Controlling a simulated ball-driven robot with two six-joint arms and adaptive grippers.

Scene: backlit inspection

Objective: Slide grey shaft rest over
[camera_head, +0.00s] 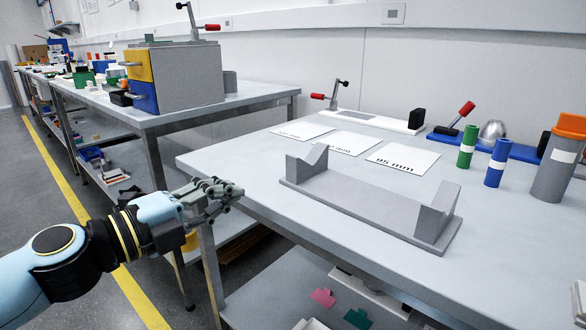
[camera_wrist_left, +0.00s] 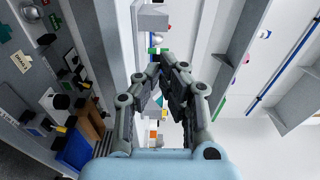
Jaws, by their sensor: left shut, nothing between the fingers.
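The grey shaft rest (camera_head: 370,205) lies on the near table, a long flat base with a notched upright block at each end. Nothing lies across its notches. My left gripper (camera_head: 232,190) is shut and empty, off the table's left edge, to the left of the shaft rest and apart from it. In the left wrist view the left gripper's fingers (camera_wrist_left: 165,60) are closed together, with nothing seen between them. My right gripper is not in view.
White cards (camera_head: 402,160), one reading 95 mm, lie behind the shaft rest on the table (camera_head: 480,270). Green (camera_head: 467,146), blue (camera_head: 496,162) and grey-orange (camera_head: 558,168) cylinders stand at the right. A toggle clamp fixture (camera_head: 375,120) sits at the back.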

